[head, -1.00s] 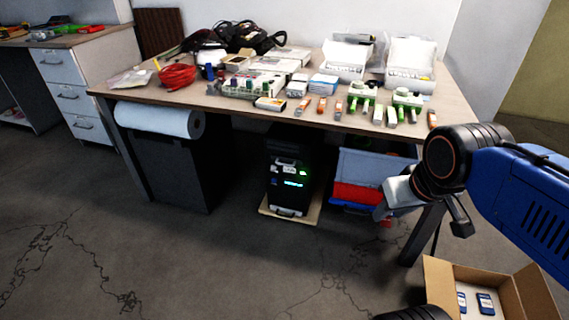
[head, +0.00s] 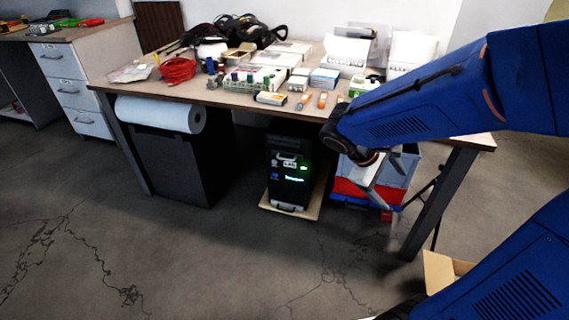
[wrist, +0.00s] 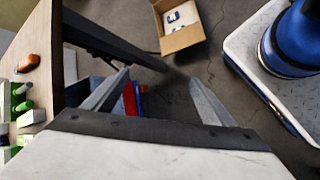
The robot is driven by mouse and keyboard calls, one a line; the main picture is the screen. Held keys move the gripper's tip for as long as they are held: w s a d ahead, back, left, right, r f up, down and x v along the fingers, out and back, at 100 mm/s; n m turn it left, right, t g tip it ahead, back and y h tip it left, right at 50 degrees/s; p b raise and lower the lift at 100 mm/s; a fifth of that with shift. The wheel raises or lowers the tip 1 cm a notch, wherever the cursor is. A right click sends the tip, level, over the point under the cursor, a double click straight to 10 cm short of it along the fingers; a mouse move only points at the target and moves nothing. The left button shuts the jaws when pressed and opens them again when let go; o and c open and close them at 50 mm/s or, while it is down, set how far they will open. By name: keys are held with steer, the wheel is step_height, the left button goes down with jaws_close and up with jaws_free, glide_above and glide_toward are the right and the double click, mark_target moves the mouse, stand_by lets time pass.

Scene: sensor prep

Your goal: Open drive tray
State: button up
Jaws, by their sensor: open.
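A black computer tower (head: 288,178) stands on a light board under the workbench in the head view. It has green and blue lit marks on its front, with pale handle-like parts near the top and at the bottom. I cannot tell which part is the drive tray; nothing on the tower looks pulled out. My gripper (head: 380,193) is open and empty, to the right of the tower, in front of the blue and red bins. In the wrist view, my gripper (wrist: 160,78) has its two fingers spread with only floor between them; the tower does not show there.
The workbench (head: 225,97) is crowded with boxes and tools. Its right leg (head: 432,205) stands near my gripper. Blue and red bins (head: 365,190) sit right of the tower. An open cardboard box (wrist: 178,25) lies on the floor. The floor before the tower is clear.

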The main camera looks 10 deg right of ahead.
steer(key=w+a+f+n+t+h, duration=0.35)
steer(key=w+a+n, duration=0.2)
steer(key=w, duration=0.45)
steer(key=w+a+f+n+t+h, duration=0.2)
steer(key=w+a+f+n+t, duration=0.25)
steer(key=w, duration=0.55)
steer(key=w+a+f+n+t+y, duration=0.35)
steer(key=a+f+n, duration=0.35)
steer(key=a+f, duration=0.25)
steer(key=w+a+f+n+t+y, duration=0.3)
steer(key=a+f+n+t, duration=0.2)
steer(key=a+f+n, duration=0.45)
steer(key=w+d+m, duration=0.1)
steer(key=w+d, duration=0.1)
steer(key=w, duration=0.3)
steer(key=w+d+r+m, duration=0.1)
steer(key=w+d, duration=0.1)
steer(key=w, duration=0.4)
steer(key=w+d+m, duration=0.1)
steer(key=w+d, duration=0.1)
steer(key=w, duration=0.3)
steer(key=shift+w+r, duration=0.15)
steer(key=shift+r, duration=0.2)
